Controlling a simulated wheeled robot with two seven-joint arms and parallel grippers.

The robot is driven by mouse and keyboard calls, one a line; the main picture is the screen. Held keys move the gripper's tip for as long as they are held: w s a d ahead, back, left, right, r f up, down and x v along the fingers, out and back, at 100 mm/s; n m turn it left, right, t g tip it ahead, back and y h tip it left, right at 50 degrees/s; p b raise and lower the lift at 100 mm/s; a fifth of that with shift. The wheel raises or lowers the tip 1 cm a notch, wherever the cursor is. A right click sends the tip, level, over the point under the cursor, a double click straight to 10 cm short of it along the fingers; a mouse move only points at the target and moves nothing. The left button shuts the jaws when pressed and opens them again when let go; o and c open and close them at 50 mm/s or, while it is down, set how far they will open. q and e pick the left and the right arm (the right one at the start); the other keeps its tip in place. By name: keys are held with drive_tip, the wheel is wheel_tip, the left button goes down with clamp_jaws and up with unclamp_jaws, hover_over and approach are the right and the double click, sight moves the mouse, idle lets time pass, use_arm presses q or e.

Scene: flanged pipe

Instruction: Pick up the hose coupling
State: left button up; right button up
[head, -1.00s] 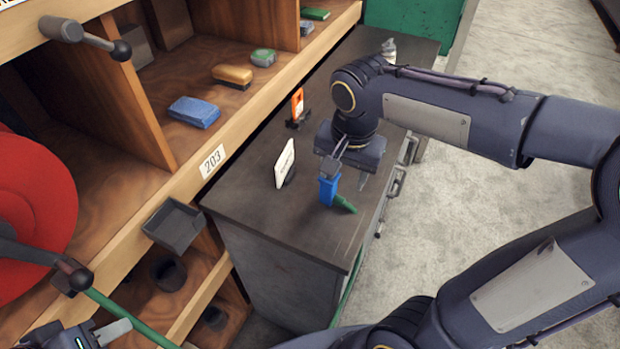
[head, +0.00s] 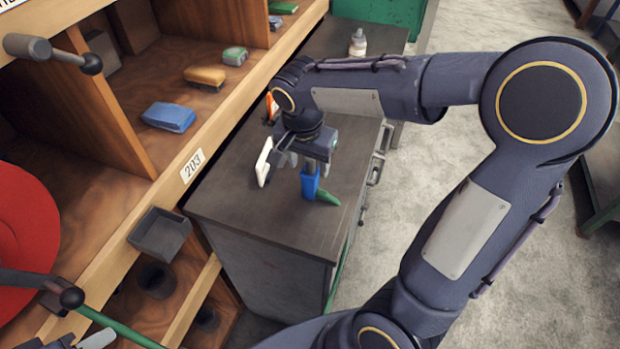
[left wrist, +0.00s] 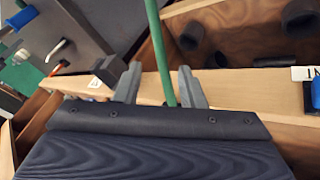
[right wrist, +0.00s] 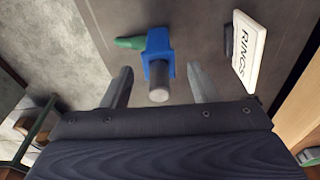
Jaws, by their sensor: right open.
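The hose coupling (head: 310,183) is blue with a short green hose end, and stands on the dark cabinet top. In the right wrist view the coupling (right wrist: 158,58) shows its grey round end towards me, with the green part to the left. My right gripper (head: 302,166) is above it, pointing down, open and empty. In the right wrist view the coupling lies between the lines of the two fingers (right wrist: 160,88), apart from both.
A white RINGS card (right wrist: 248,52) stands close beside the coupling. A white bottle (head: 357,43) is at the cabinet's far end. The wooden shelf (head: 215,135) runs along the left, with a grey bin (head: 160,235) on its front. The cabinet top in front of the coupling is clear.

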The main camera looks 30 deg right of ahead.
sight(311, 171)
drive_tip(key=f, duration=0.2)
drive_tip(key=d+f, duration=0.1)
drive_tip(key=f, duration=0.1)
drive_tip(key=shift+w, duration=0.25)
drive_tip(key=shift+c, duration=0.4)
clamp_jaws()
drive_tip(key=shift+r, duration=0.1)
